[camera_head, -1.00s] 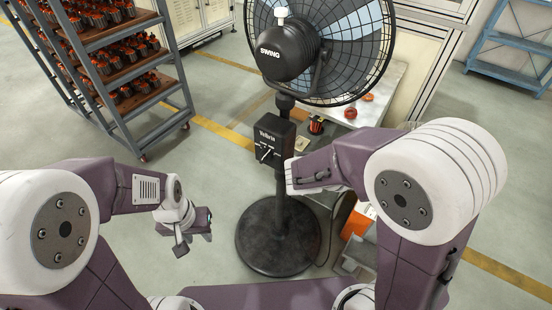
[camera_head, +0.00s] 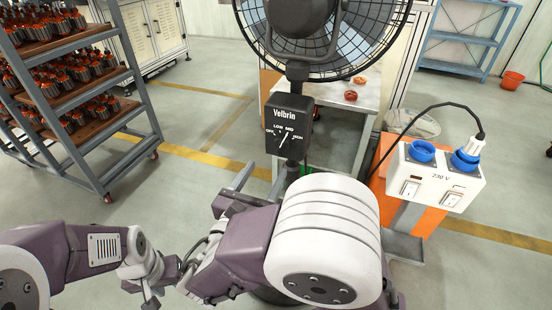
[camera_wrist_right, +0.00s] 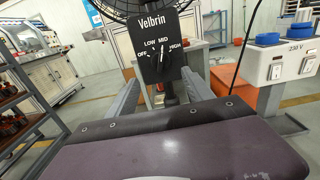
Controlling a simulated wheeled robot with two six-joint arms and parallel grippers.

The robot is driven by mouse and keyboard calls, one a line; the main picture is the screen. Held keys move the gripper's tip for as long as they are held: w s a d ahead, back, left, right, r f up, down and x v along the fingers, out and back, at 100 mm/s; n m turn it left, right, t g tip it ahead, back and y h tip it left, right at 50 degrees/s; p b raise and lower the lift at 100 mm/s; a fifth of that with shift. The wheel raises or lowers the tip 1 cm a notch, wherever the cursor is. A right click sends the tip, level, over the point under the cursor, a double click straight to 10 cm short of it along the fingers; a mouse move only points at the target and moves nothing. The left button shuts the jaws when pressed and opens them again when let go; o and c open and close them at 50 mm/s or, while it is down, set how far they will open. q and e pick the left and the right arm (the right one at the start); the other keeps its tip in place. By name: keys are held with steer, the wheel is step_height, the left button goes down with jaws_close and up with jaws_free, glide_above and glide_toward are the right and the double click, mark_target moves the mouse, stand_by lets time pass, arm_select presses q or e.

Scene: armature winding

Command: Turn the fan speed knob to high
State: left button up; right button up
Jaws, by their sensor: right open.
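The black fan control box (camera_head: 288,112) is marked Velbrin, with OFF, LOW, MID and HIGH around its knob (camera_head: 284,138). In the right wrist view the knob (camera_wrist_right: 156,62) has a white pointer aimed close to MID. The black fan (camera_head: 325,45) stands behind, its base mostly hidden by my right arm. My right gripper (camera_wrist_right: 160,80) is open, its two grey fingers apart in front of and slightly below the box, not visibly touching the knob. My left gripper (camera_head: 150,290) is low at the left, away from the fan; its jaws are unclear.
A white 230 V socket box (camera_head: 437,178) with blue outlets and a plugged black cable stands on an orange stand at right. A rack (camera_head: 75,105) of armatures stands at left. A table (camera_head: 345,112) is behind the fan. Floor between rack and fan is clear.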

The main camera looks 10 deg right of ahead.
mark_target(279, 150)
steer(key=b+x, duration=0.3)
steer(key=x, duration=0.5)
steer(key=shift+w+d, duration=0.1)
steer(key=shift+d, duration=0.15)
steer(key=shift+w+d, duration=0.2)
steer(key=shift+w, duration=0.15)
steer(key=shift+r, duration=0.1)
jaws_close()
